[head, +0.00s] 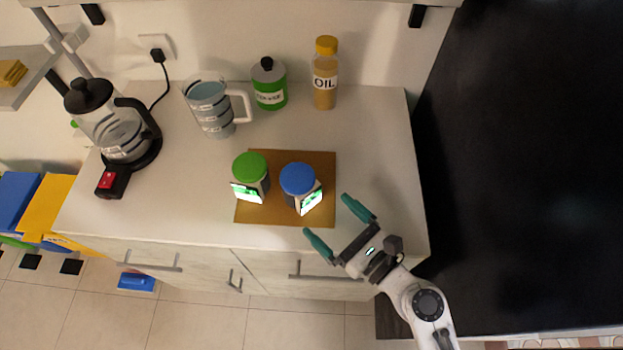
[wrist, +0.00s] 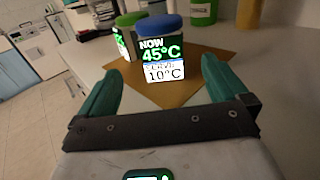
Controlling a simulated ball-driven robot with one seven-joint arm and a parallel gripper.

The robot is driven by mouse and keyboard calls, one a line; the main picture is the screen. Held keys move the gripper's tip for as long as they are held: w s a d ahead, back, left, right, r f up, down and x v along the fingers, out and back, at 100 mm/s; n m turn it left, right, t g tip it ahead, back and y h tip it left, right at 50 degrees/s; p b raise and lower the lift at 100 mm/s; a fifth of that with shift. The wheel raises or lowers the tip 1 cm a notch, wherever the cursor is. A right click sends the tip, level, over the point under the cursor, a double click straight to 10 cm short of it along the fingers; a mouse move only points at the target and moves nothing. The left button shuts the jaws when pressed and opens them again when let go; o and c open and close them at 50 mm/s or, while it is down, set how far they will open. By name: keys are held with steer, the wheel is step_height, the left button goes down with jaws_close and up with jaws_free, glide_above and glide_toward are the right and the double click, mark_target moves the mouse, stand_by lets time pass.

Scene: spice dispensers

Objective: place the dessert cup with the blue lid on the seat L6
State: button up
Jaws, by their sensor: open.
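The cup with the blue lid (head: 298,179) stands upright on a brown mat (head: 318,160) on the counter. Its lit label reads "NOW 45°C" and, lower, "10°C" in the wrist view (wrist: 162,55). A similar cup with a green lid (head: 250,168) stands just left of it, also with a lit label. My gripper (head: 326,215) is open and empty at the mat's front right corner, its green fingers pointing toward the blue-lidded cup but apart from it. In the wrist view that cup appears between and beyond the fingertips. I see no seat marked L6.
A glass coffee pot (head: 115,130) with a red switch stands at the left. A measuring jug (head: 212,110), a green bottle (head: 269,85) and an oil bottle (head: 325,75) stand behind the mat. The counter right of the mat is clear. A large black surface (head: 530,150) lies at the right.

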mark_target(299, 185)
steer(key=shift+a+m, duration=0.1)
steer(key=shift+m, duration=0.2)
steer(key=p+x, duration=0.2)
steer(key=x, duration=0.8)
steer(key=shift+w+r, duration=0.15)
steer(key=shift+w, duration=0.2)
steer(key=shift+r+p, duration=0.1)
steer(key=shift+p, duration=0.2)
steer(key=c, duration=1.2)
